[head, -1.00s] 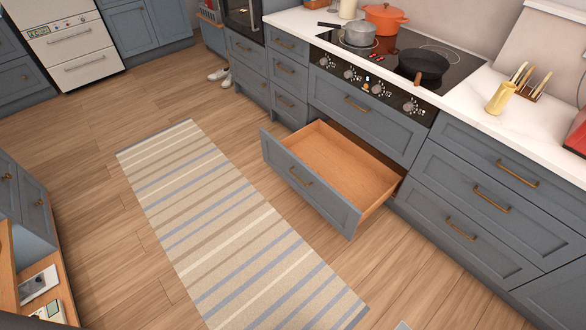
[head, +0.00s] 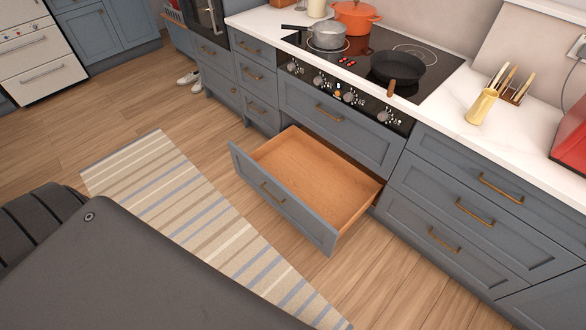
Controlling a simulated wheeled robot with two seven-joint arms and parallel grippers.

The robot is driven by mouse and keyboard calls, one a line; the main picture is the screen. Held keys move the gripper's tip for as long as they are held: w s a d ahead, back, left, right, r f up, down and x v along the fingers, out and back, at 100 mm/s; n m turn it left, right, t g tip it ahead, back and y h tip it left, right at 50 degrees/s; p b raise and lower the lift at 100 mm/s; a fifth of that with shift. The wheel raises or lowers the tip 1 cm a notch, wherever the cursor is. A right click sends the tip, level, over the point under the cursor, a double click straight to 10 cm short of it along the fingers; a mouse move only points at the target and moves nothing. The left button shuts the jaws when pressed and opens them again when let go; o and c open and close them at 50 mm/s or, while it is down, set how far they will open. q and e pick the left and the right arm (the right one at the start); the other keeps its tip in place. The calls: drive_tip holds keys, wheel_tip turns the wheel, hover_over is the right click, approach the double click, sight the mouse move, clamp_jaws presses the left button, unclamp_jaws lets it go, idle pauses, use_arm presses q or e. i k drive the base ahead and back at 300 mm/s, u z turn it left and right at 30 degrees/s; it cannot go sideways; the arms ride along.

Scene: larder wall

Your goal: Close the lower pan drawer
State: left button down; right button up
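The lower pan drawer (head: 283,208) is pulled well out below the hob. Its blue-grey front has a brass bar handle (head: 272,193), and its wooden inside (head: 316,174) looks empty. The shut upper pan drawer (head: 338,125) sits directly above it. Neither of my grippers is in view. A dark grey part of my own body fills the lower left of the head view and hides the floor and part of the rug there.
A striped rug (head: 200,205) lies on the wooden floor in front of the drawer. A black frying pan (head: 397,68), grey saucepan (head: 327,35) and orange pot (head: 355,17) stand on the hob. White shoes (head: 189,78) lie by the far cabinets. Floor right of the drawer is clear.

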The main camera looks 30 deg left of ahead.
sight(321, 194)
drive_tip(key=u, duration=0.2)
drive_tip(key=i, duration=0.85)
drive_tip(key=u, duration=0.55)
